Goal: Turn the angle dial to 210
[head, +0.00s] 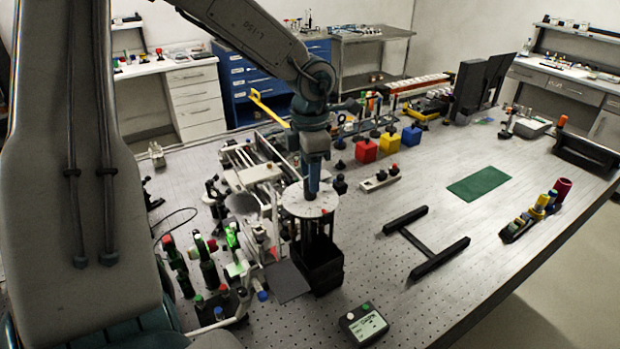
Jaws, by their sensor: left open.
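The angle dial (296,207) is a white round disc with fine marks near its rim. It lies flat on top of a dark stand (322,262) on the bench. A small red mark or knob shows at its right front edge. My left gripper (311,192) points straight down over the middle of the dial, with its tips at or just above it. It is open; whether it touches the dial's centre is hidden. The numbers on the dial are too small to read. My right gripper is out of view.
A small display box (363,324) stands at the bench's front; its text is unreadable. Green-topped and other optics crowd left of the dial. Red (366,151), yellow and blue blocks stand behind. A black H-shaped frame (426,242) and green mat (479,184) lie right, with free bench between.

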